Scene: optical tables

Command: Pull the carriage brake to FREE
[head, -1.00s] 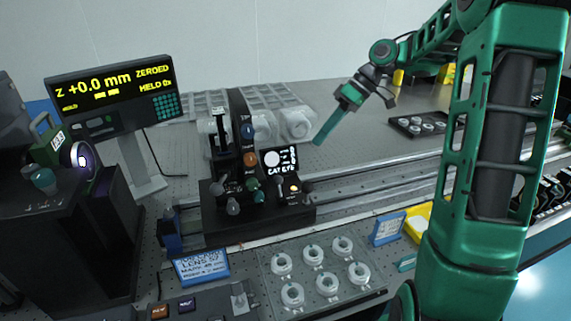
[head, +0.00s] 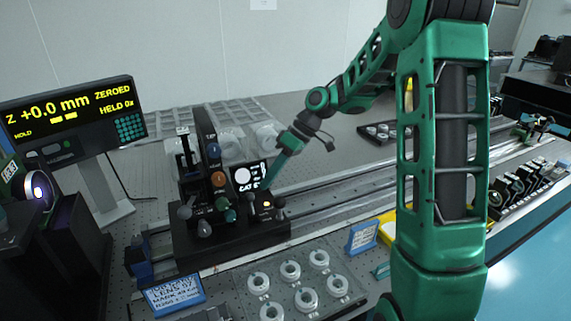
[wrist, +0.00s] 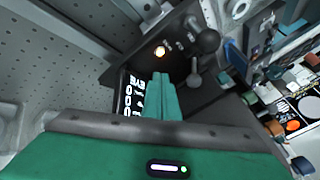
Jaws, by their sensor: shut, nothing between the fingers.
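The black carriage (head: 232,243) sits on the rails at centre left in the head view, with several knobs and a CAT EYE plate (head: 247,178). At its right end are a lit amber lamp (head: 267,204) and a small dark-knobbed lever (head: 279,203). The wrist view shows the lamp (wrist: 160,51), a black ball-ended lever (wrist: 205,42) and a grey knob (wrist: 194,80) close by. I cannot read the brake's markings or tell its setting. My gripper (head: 267,184) is shut and empty, just above the carriage's right end; its fingers (wrist: 163,88) point toward the lamp and levers.
A display (head: 72,115) at left reads Z +0.0 mm, ZEROED. A tray of white rings (head: 290,271) and a blue sign (head: 362,237) stand in front of the rails (head: 340,203). Other knobs (head: 214,151) stand close left of my gripper.

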